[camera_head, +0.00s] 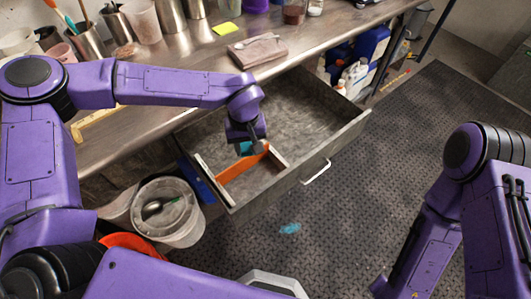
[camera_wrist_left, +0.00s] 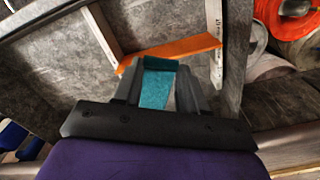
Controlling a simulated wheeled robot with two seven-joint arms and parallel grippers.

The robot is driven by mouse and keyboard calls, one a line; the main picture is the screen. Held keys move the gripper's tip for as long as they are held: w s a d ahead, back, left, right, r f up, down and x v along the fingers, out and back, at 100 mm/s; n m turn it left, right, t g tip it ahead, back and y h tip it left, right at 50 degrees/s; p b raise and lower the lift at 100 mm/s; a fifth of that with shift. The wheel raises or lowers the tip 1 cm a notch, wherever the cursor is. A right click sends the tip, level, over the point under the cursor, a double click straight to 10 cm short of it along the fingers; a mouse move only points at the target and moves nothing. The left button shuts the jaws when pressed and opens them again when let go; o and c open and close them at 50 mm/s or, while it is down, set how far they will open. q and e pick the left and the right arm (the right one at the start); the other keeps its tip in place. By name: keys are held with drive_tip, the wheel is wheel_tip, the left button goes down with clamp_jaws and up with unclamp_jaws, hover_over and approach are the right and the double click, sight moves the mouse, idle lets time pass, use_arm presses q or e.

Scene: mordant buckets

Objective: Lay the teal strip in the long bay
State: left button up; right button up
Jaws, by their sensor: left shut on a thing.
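My left gripper (camera_head: 256,147) is over the open drawer (camera_head: 315,108), pointing down. It is shut on the teal strip (camera_head: 245,148). In the left wrist view the teal strip (camera_wrist_left: 156,86) shows between the two fingers (camera_wrist_left: 160,88). An orange strip (camera_head: 240,168) lies across the near-left part of the drawer, close by the gripper. In the left wrist view the orange strip (camera_wrist_left: 172,49) passes just beyond the fingertips. Pale-edged dividers (camera_wrist_left: 214,42) stand on either side there. I cannot tell whether the teal strip touches the drawer floor. My right gripper is out of view.
A bucket (camera_head: 168,212) stands left of the drawer. A small blue patch (camera_head: 289,228) is on the dark floor mat. The drawer's far part is empty.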

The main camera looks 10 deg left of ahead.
use_arm(q)
drive_tip(key=s+d+f+n+b, duration=0.1)
drive_tip(key=f, duration=0.2)
drive_tip(key=s+d+f+n+b, duration=0.1)
drive_tip(key=d+f+n+b, duration=0.1)
drive_tip(key=f, duration=0.1)
drive_tip(key=s+d+f+n+b, duration=0.2)
drive_tip(key=f, duration=0.1)
drive_tip(key=shift+f, duration=0.3)
wheel_tip(320, 180, down, 4)
drive_tip(key=shift+f+b, duration=0.1)
drive_tip(key=shift+b, duration=0.75)
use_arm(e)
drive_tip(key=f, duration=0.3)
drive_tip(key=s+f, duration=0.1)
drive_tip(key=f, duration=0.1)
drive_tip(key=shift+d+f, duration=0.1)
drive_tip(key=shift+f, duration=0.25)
use_arm(q)
drive_tip(key=shift+p, duration=0.9)
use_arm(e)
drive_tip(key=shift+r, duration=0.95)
use_arm(q)
drive_tip(key=shift+f, duration=0.7)
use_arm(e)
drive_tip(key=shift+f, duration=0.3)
